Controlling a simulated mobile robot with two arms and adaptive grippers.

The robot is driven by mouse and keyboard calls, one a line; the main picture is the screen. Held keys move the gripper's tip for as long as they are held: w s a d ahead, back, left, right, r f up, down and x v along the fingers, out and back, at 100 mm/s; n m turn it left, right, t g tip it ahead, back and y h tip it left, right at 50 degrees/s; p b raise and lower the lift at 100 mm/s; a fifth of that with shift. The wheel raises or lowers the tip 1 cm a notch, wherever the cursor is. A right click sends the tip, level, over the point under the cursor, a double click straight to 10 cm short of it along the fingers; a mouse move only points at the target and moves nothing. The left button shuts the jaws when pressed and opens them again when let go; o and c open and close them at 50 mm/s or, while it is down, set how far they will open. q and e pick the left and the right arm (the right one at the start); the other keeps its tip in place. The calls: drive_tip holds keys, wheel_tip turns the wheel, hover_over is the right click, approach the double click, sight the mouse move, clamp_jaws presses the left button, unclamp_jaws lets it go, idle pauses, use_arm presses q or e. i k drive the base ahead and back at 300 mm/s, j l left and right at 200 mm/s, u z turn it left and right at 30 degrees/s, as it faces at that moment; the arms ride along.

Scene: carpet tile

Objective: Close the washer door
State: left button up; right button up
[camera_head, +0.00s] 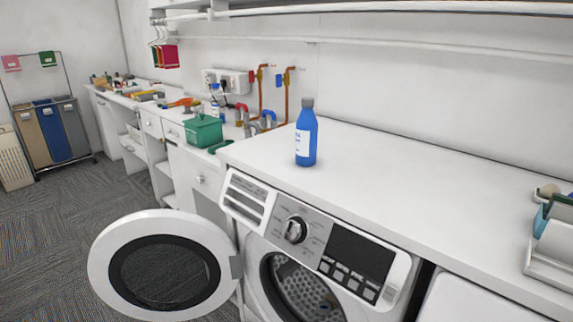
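The washer (318,240) stands at the lower middle of the head view, with a dial and a dark display on its sloped front panel. Its round white door (110,254) with a dark window is open, swung out to the left on the hinge at the left of the opening. Part of the drum (296,285) shows inside; the lower part of the washer is cut off by the frame. Neither of my grippers is in view.
A blue bottle (306,140) stands on the white counter (400,185) above the washer. A green box (203,131) and several items line the counter further left. Carpeted floor (50,245) is clear left of the door. Laundry bins (52,133) stand at the far left.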

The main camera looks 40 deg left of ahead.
sight(161, 265)
drive_tip(key=j+z, duration=0.1)
drive_tip(key=j, duration=0.55)
drive_tip(key=i+j, duration=0.1)
drive_tip(key=j, duration=0.6)
drive_tip(key=k+j+z, duration=0.25)
drive_tip(key=j, duration=0.35)
drive_tip(key=k+j+z, duration=0.3)
drive_tip(key=j, duration=0.35)
drive_tip(key=k+j+z, duration=0.25)
drive_tip(key=j, duration=0.3)
drive_tip(key=k+j+z, duration=0.25)
drive_tip(key=j, duration=0.2)
drive_tip(key=k+j+z, duration=0.15)
drive_tip(key=j, duration=0.3)
drive_tip(key=j+z, duration=0.15)
drive_tip(key=j, duration=0.3)
drive_tip(key=k+j+z, duration=0.15)
drive_tip(key=j, duration=0.25)
drive_tip(key=k+j+z, duration=0.15)
drive_tip(key=j, duration=0.3)
drive_tip(key=k+j+z, duration=0.15)
drive_tip(key=j, duration=0.25)
drive_tip(key=k+j+z, duration=0.15)
drive_tip(key=j, duration=0.2)
drive_tip(key=k+j, duration=0.1)
drive_tip(key=j, duration=0.35)
drive_tip(key=k+j+z, duration=0.1)
drive_tip(key=j, duration=0.4)
